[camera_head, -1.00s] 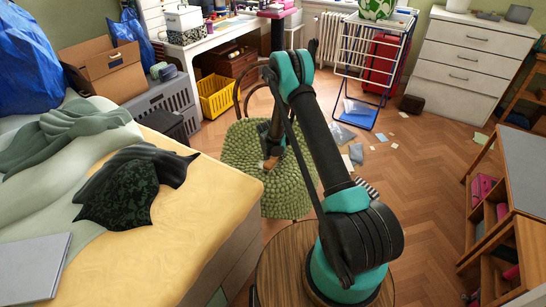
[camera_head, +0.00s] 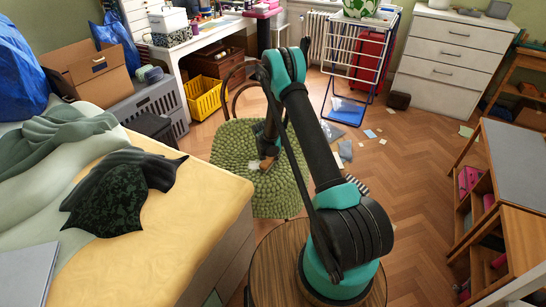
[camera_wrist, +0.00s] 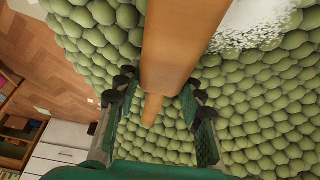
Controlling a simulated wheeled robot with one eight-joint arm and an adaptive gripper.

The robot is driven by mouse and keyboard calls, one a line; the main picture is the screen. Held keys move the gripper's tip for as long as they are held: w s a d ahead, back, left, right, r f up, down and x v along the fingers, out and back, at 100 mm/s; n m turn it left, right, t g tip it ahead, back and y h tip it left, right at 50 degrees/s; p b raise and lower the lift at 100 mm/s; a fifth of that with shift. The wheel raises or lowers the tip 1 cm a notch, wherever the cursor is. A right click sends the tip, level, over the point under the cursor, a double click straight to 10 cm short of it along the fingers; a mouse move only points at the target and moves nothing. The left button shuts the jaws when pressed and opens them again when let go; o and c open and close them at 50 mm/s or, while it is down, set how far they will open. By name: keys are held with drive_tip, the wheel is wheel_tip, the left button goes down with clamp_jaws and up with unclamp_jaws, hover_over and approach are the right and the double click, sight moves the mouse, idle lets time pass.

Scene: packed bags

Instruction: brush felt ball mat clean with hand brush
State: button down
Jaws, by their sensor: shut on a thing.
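The green felt ball mat (camera_head: 228,140) lies draped over a chair in the head view, its lumpy balls filling much of the wrist view (camera_wrist: 250,120). My gripper (camera_wrist: 160,88) is shut on the wooden hand brush (camera_wrist: 182,45), one finger on each side of its handle. In the head view my gripper (camera_head: 267,150) is low over the middle of the mat, with the tan brush (camera_head: 267,164) at its tip. A speckled white patch (camera_wrist: 258,22) shows beside the brush in the wrist view; I cannot tell whether it is bristles or dirt. The brush's underside is hidden.
A bed (camera_head: 190,215) stands to the left, and a round wooden table (camera_head: 275,265) is under my arm. A yellow crate (camera_head: 203,97), a drying rack (camera_head: 355,60) and scattered papers (camera_head: 370,133) lie beyond. Open floor (camera_head: 415,180) is to the right.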

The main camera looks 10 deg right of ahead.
sight(255, 157)
drive_tip(key=shift+w+a+r, duration=0.1)
drive_tip(key=shift+w+a, duration=0.05)
drive_tip(key=shift+a, duration=1.45)
drive_tip(key=shift+w+a, duration=0.15)
drive_tip(key=shift+a, duration=1.45)
drive_tip(key=shift+w+a, duration=0.15)
drive_tip(key=shift+a, duration=1.55)
drive_tip(key=shift+w, duration=0.6)
drive_tip(key=shift+s+d+f, duration=0.1)
drive_tip(key=shift+d, duration=0.9)
drive_tip(key=shift+s+d+f, duration=0.1)
drive_tip(key=shift+d, duration=0.85)
drive_tip(key=shift+s+d+r, duration=0.1)
drive_tip(key=shift+s+d, duration=0.05)
drive_tip(key=shift+d, duration=1.55)
drive_tip(key=shift+s+d+r, duration=0.1)
drive_tip(key=shift+s+d, duration=0.05)
drive_tip(key=shift+d, duration=1.5)
drive_tip(key=shift+f, duration=0.15)
drive_tip(key=shift+a, duration=0.1)
